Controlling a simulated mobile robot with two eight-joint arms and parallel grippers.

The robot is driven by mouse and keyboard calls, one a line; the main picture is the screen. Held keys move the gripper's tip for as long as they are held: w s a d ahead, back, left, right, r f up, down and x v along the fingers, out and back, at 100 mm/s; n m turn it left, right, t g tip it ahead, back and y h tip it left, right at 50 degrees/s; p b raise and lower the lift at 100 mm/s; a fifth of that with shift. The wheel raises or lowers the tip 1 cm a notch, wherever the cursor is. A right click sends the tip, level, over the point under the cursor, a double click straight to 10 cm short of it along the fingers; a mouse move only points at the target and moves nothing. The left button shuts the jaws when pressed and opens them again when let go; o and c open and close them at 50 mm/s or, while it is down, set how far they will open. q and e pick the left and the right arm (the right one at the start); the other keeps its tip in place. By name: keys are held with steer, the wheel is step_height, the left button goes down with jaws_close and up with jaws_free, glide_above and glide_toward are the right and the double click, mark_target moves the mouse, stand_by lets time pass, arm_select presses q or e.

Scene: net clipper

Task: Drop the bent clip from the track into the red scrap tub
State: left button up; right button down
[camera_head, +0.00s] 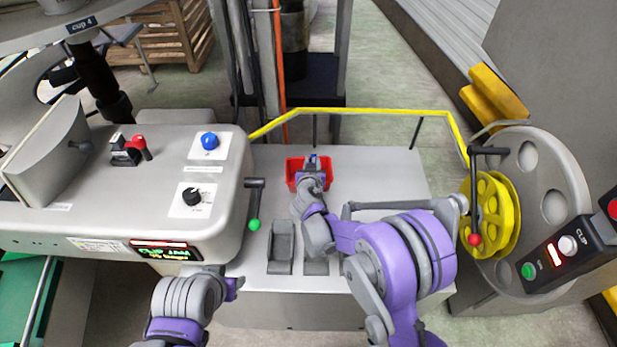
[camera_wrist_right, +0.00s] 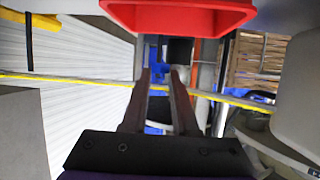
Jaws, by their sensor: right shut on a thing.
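The red scrap tub (camera_head: 294,172) sits on the far part of the grey bench in the head view. Its red wall also shows at the top of the right wrist view (camera_wrist_right: 185,18). My right gripper (camera_head: 313,165) is over the tub in the head view, and its two fingers (camera_wrist_right: 161,78) show in the right wrist view. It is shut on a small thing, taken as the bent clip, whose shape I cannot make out. My left gripper (camera_head: 232,287) is low at the left, away from the tub; its jaws are not clear. The track cannot be made out.
A yellow rail (camera_head: 380,111) runs along the bench's far edge. A grey machine (camera_head: 110,215) with knobs stands left, and a yellow wheel (camera_head: 492,215) and a button box (camera_head: 568,255) stand right. Grey pedals (camera_head: 281,248) lie in front of the tub. Bare bench (camera_head: 385,170) lies right of the tub.

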steer(key=shift+f+b, duration=1.4)
steer(key=shift+f, duration=1.35)
steer(key=c, duration=0.6)
jaws_free()
steer(key=v, duration=1.1)
steer(key=shift+r, duration=0.15)
